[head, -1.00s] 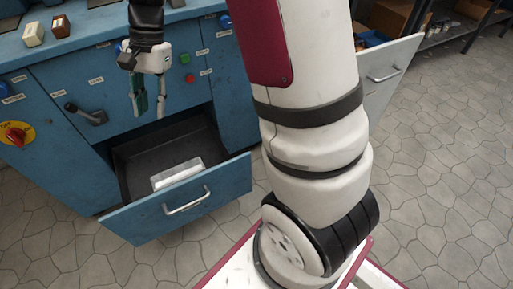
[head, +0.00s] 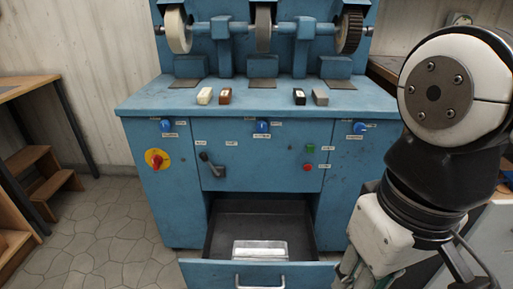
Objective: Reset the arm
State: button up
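My gripper (head: 385,245) is at the lower right of the head view, below the large round joint of my arm. Its pale body and part of a grey-green finger show at the bottom edge. The fingertips are cut off or hidden, so I cannot tell whether it is open or shut. No held thing is visible.
A blue grinding machine (head: 215,145) fills the middle, with several small blocks on its top. Its lower drawer (head: 222,272) is pulled out and holds a pale block (head: 260,249). A wooden step (head: 50,180) stands left. Tiled floor is clear at lower left.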

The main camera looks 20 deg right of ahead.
jog(key=shift+s+f, duration=0.1)
jog(key=shift+s, duration=0.1)
dwell(0.7)
notch_tip(320, 180, up, 29)
jog(key=t+p, duration=0.4)
jog(key=p, duration=2.3)
jog(key=shift+d+p, duration=0.3)
jog(key=shift+c, duration=0.3)
